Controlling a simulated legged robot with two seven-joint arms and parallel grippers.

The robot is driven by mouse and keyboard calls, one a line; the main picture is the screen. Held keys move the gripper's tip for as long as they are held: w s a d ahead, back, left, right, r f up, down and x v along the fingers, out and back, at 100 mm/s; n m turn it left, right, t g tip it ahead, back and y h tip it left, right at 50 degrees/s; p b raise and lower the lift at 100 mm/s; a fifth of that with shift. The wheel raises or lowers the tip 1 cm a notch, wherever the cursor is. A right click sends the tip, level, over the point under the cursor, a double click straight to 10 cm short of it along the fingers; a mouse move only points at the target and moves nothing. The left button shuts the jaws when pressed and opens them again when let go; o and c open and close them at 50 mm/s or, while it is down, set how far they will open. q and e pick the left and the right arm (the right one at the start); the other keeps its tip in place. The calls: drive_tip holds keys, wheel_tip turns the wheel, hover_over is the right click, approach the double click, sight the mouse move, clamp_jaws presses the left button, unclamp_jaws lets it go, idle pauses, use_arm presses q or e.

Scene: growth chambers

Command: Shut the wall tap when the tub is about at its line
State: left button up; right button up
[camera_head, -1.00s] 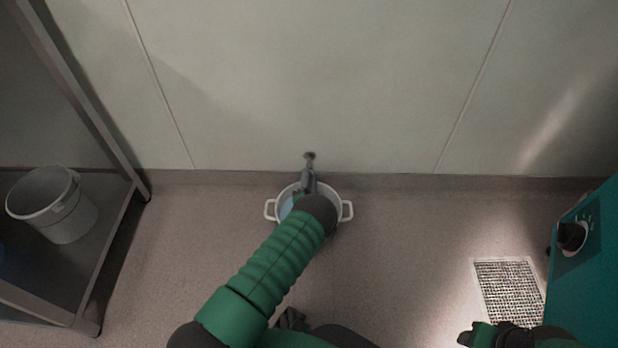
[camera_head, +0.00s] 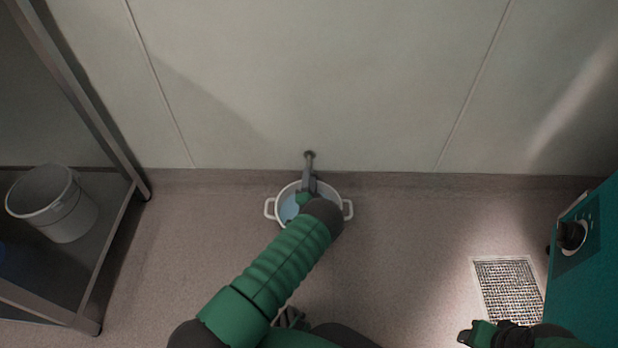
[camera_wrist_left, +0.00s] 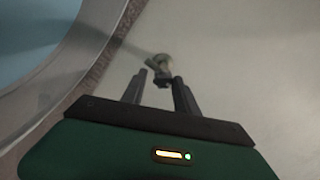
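The wall tap (camera_head: 309,162) comes out of the wall low down, above the white two-handled tub (camera_head: 334,191) on the floor. Bluish water (camera_head: 289,207) shows in the tub; no fill line can be made out. My left gripper (camera_head: 307,190) is over the tub at the tap, mostly hidden by my forearm. In the left wrist view its two fingers (camera_wrist_left: 159,78) are apart, with the tap (camera_wrist_left: 160,65) just past and between their tips. The tub rim (camera_wrist_left: 78,62) curves past on the left there. My right gripper (camera_head: 467,336) is low at the right, far from the tap.
A grey bucket (camera_head: 60,205) stands on a metal-framed rack (camera_head: 108,240) at the left. A floor grate (camera_head: 508,290) lies at the right, beside a teal cabinet (camera_head: 590,270) with a black knob (camera_head: 571,235). The floor between rack and grate is mostly clear.

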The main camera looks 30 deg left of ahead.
use_arm(q)
drive_tip(key=shift+o, duration=1.1)
drive_tip(key=shift+r, duration=0.1)
drive_tip(key=p+v, duration=0.8)
drive_tip(key=v, duration=0.8)
drive_tip(key=shift+s+d+p, duration=0.25)
drive_tip(key=shift+s+p, duration=0.1)
drive_tip(key=shift+p, duration=0.05)
